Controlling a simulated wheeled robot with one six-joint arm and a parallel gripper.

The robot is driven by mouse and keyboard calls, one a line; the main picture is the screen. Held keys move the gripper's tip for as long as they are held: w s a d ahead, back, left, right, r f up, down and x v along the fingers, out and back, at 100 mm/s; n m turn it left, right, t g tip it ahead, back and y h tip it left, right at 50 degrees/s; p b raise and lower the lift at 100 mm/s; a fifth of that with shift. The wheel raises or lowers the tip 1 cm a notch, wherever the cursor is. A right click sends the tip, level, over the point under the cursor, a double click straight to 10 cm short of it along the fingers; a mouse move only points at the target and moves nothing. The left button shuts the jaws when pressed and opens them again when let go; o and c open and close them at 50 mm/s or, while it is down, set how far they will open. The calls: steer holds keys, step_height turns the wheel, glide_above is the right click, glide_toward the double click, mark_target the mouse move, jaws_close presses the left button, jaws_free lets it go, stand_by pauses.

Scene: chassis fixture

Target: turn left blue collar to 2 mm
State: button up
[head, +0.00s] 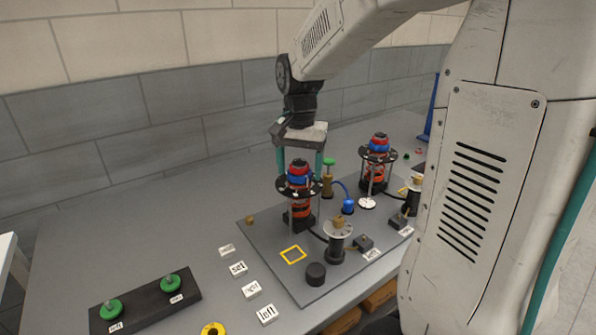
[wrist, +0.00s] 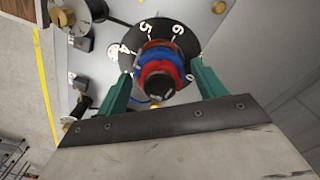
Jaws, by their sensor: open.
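The left shock unit (head: 297,213) stands upright on the grey plate, with a dark round dial and a blue collar (head: 298,178) and red rings near its top. In the wrist view the blue collar (wrist: 158,70) sits over the dial (wrist: 128,50), which shows white numbers including 5 and 6. My gripper (head: 301,160) is above and around the top of this unit, fingers pointing down. Its green fingers (wrist: 160,88) are open, one on each side of the collar; I cannot tell whether they touch it.
A second similar unit (head: 375,165) stands at the back right. Label blocks (head: 251,289) and a black bar (head: 146,299) with green knobs lie in front.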

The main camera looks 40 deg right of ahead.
steer(key=m, duration=0.9)
steer(key=shift+m, duration=0.4)
steer(key=m, duration=0.4)
steer(key=shift+m, duration=0.3)
steer(key=m, duration=0.4)
